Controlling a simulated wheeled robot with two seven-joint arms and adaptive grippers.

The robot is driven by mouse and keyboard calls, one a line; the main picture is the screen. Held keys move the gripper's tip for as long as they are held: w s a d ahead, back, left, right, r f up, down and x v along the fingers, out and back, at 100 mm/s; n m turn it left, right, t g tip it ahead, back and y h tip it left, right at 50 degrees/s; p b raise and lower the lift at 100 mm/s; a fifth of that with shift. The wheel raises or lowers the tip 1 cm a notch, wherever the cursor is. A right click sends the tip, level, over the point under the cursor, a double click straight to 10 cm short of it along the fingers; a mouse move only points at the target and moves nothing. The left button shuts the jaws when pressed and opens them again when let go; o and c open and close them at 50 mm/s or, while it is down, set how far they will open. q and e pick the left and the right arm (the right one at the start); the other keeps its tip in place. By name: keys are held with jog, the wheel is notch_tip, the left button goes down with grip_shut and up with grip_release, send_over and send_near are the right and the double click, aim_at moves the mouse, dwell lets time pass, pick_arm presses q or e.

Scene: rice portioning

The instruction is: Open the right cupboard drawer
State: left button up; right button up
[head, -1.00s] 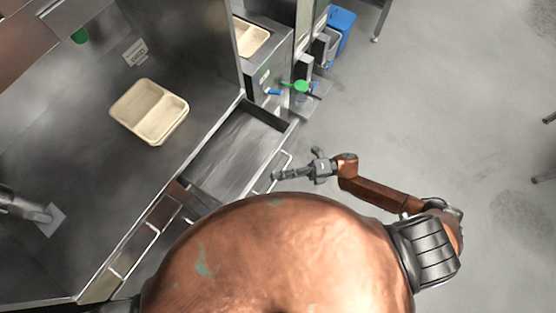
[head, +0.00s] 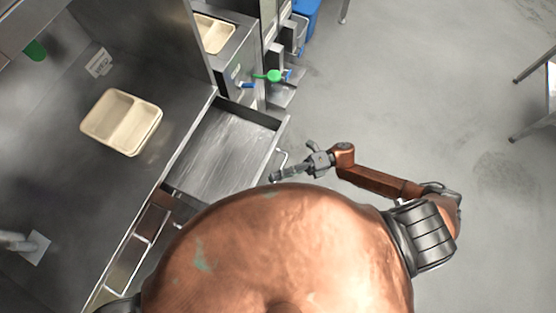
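The drawer (head: 224,150) is a flat metal drawer pulled out from under the steel counter, and its inside is bare. Its front and bar handle (head: 283,160) face the open floor on the right. My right gripper (head: 273,178) is close to the handle, its fingers pointing left along the drawer front. The fingers are seen nearly edge-on, so I cannot tell their gap or whether they touch the handle. My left gripper is not in view.
A cream two-compartment tray (head: 122,122) sits on the counter (head: 75,185). Another cream tray (head: 216,34) is at the back, near a dispenser with a green knob (head: 274,76). A blue bin (head: 308,14) stands behind. The floor on the right is largely clear, with a table at its edge.

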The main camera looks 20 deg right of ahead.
jog(key=shift+o, duration=0.6)
jog(key=d+f, duration=0.1)
jog(key=d, duration=1.1)
jog(key=shift+w+f, duration=0.3)
jog(key=shift+w, duration=0.05)
